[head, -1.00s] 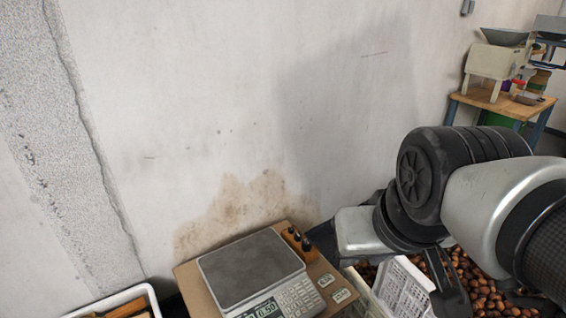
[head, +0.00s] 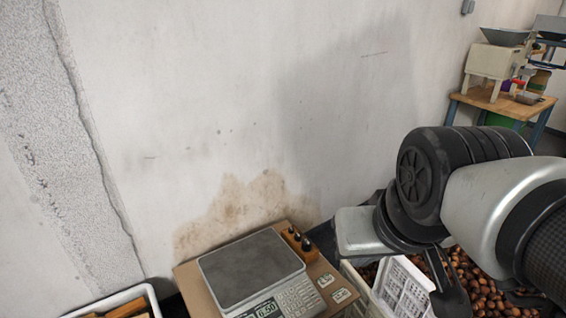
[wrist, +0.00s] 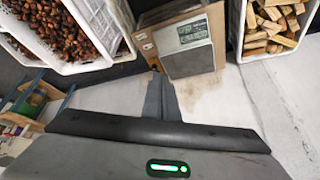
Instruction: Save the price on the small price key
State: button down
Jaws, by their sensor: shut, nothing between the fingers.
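The scale (head: 250,268) stands on a brown board, with a dark weighing plate, a lit display (head: 266,309) that seems to read 6.50, and a pale keypad (head: 297,297). The plate is empty. The small price key cannot be told apart among the tiny keys. Two small price labels (head: 334,287) lie on the board right of the keypad. The scale (wrist: 188,60) also shows in the wrist view, beyond my fingertips. My gripper (head: 447,295) is shut and empty, right of the scale and apart from it; it also shows in the wrist view (wrist: 157,73).
A wooden block with dark knobs (head: 298,238) sits at the board's back right corner. A white bin of wood pieces (head: 125,302) is at the left. The wall (head: 200,110) rises close behind the scale.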

dwell(0.5)
jog(key=w+d+f+n+t+p, duration=0.15)
jog(key=w+f, duration=0.25)
jog(key=w, duration=1)
jog(key=w+d+f+n+t+p, duration=0.1)
jog(key=w+d+f, duration=0.25)
jog(key=w, duration=1.05)
jog(key=w+f+n+t, duration=0.2)
jog(key=w+f, duration=0.5)
jog(key=f, duration=0.1)
jog(key=w+f+n+t+p, duration=0.1)
jog(key=w+f+n+p, duration=0.15)
jog(key=f, duration=1.35)
jog(key=s+a+f+n+y, duration=0.1)
jog(key=s+f+n, duration=0.1)
jog(key=f, duration=0.5)
jog(key=s+a+f+n+t+y, duration=0.1)
jog(key=s+f+y, duration=0.1)
jog(key=s+f, duration=0.3)
notch_tip(320, 180, down, 3)
jog(key=shift+a+f+n, duration=0.2)
jog(key=shift+a+n, duration=0.15)
jog(key=shift+n, duration=0.05)
jog(key=shift+s, duration=0.1)
